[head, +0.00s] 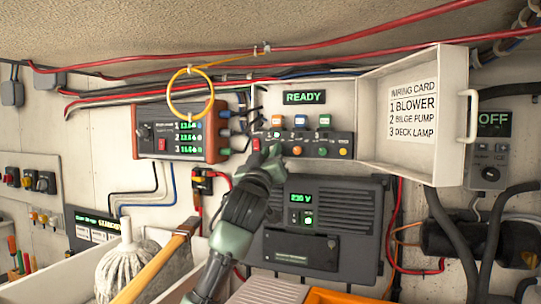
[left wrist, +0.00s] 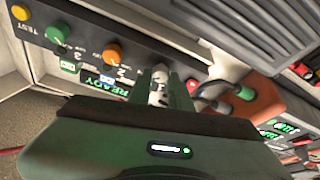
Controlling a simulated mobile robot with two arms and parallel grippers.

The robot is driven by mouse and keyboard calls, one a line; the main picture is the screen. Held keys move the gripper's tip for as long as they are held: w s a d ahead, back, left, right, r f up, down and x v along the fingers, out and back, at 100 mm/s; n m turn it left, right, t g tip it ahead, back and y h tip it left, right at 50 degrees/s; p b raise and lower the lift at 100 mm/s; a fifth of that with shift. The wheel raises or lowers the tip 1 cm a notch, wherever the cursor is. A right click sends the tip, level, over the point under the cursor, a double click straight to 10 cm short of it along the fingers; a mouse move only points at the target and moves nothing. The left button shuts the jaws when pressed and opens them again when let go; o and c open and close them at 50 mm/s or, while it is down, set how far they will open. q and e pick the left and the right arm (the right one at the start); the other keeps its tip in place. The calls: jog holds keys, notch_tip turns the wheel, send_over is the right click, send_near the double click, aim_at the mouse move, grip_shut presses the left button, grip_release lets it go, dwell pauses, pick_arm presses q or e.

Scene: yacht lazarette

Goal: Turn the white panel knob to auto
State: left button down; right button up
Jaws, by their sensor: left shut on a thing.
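The control panel (head: 333,143) is on the back wall under a display reading READY (head: 304,97). My left gripper (head: 270,154) is at the panel, left of the orange knob, and hides the knob there. In the left wrist view its fingers are shut on the white knob (left wrist: 158,84), beside the orange knob (left wrist: 112,53). The fingers cover much of the white knob, and I cannot read its pointer or setting. My right gripper is not in view.
A white open lid (head: 412,110) lists 1 blower, 2 bilge pump, 3 deck lamp. An orange-ended meter box (head: 180,133) hangs left, with a yellow cable loop above. A grey unit (head: 325,225) sits below. A mop (head: 125,265) and a wooden handle stand in front.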

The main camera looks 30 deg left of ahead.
pick_arm(q)
jog(key=shift+w+d+r+n+g+y+b, duration=0.15)
jog(key=shift+n+g+y, duration=0.45)
jog(key=shift+n, duration=1.25)
jog(key=shift+s+f+n+g+y+b, duration=0.15)
jog(key=shift+n+g+y, duration=0.45)
jog(key=shift+n, duration=1.2)
jog(key=shift+w+d+r+n+g+y+b, duration=0.15)
jog(key=shift+n+g+y, duration=0.45)
jog(key=shift+n, duration=1.25)
jog(key=shift+a, duration=0.1)
jog(key=c, duration=1.3)
grip_release()
jog(key=b+v, duration=0.3)
jog(key=v, duration=0.5)
jog(key=shift+b, duration=0.4)
